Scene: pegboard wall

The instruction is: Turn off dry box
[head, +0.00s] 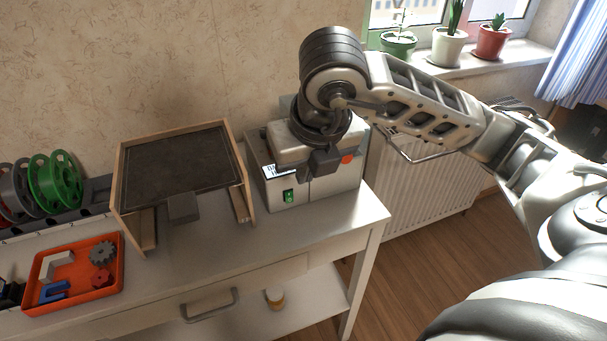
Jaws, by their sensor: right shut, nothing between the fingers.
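A pale grey box (328,189), which looks like the dry box, stands at the right end of the white table. Its front has a lit green switch (289,196), a small display (282,171) and a red-orange round part (347,159). My right gripper (324,167) is shut and empty, pointing down in front of the box's upper part. It hides part of the front and top, and I cannot tell whether it touches the box. The green switch is in clear view, below and left of the fingers. My left gripper is not in view.
A wooden-sided stand with a dark top (180,165) is left of the box. An orange tray (72,291) holds small parts. Filament spools (55,180) stand at far left. A radiator (425,187) and potted plants (448,45) are beyond my right arm.

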